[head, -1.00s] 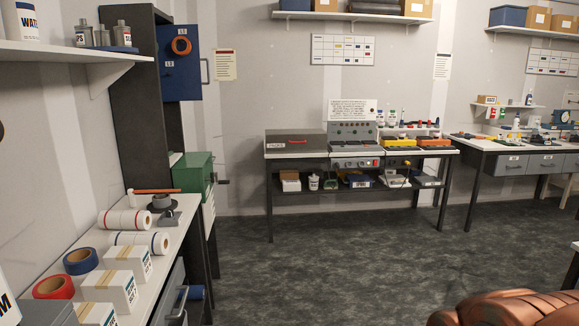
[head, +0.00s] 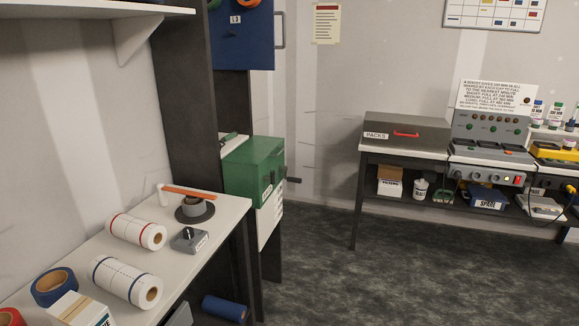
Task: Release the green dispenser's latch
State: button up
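The green dispenser (head: 253,171) is a box-shaped unit at the far end of the left bench, beside a dark upright post. A dark lever or handle (head: 291,180) sticks out from its right side. A small dark detail (head: 267,193) shows on its right face, too small to tell whether it is the latch. A white sheet with print hangs below the box. My gripper is not in view.
The left bench (head: 213,236) holds paper rolls (head: 138,231), tape rolls, a small grey box with a knob (head: 189,239) and a round dark stand (head: 195,210). A grey PACKS box (head: 407,132) sits on the back bench. The dark floor (head: 330,262) between the benches is clear.

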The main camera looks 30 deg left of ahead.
aim_at(271, 179)
jog(key=u, duration=0.55)
jog(key=i, duration=1.05)
jog(key=u, duration=1.55)
jog(key=i, duration=0.5)
jog(key=u, duration=0.4)
